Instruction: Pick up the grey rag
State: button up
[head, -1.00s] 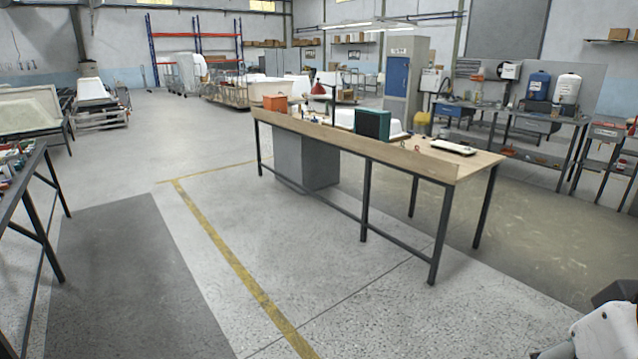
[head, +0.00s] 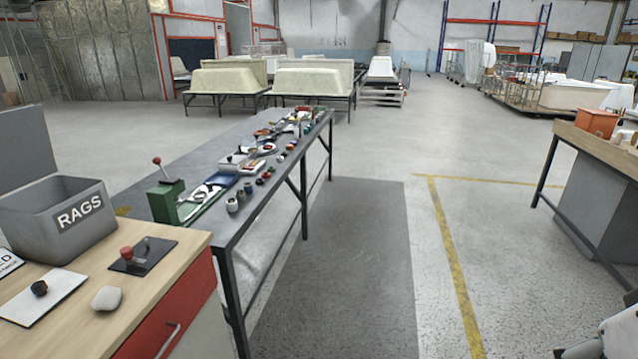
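I cannot make out a clear grey rag in the head view. A grey open-topped bin (head: 35,238) labelled "RAGS" stands on a wooden-topped cabinet (head: 62,325) at the left. Its visible inside shows no cloth, and its floor is hidden. A small pale grey rounded lump (head: 106,298) lies at the cabinet top's front edge; I cannot tell whether it is cloth.
A black-knobbed white plate (head: 42,297) and a red-knobbed dark plate (head: 143,257) lie near the bin. A long dark bench (head: 215,215) with many small parts runs beyond. The floor between it and the wooden workbench (head: 600,148) at right is clear.

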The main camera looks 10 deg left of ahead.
aim_at(109, 298)
jog(key=i+u, duration=0.25)
jog(key=u, duration=0.15)
jog(key=i+u, duration=0.5)
jog(key=u, duration=0.25)
jog(key=i+l+u, duration=0.15)
jog(key=u, duration=0.25)
jog(key=i+u, duration=0.45)
jog(key=u, duration=0.3)
jog(key=i+l+u, duration=0.15)
jog(key=u, duration=0.2)
jog(key=i, duration=0.1)
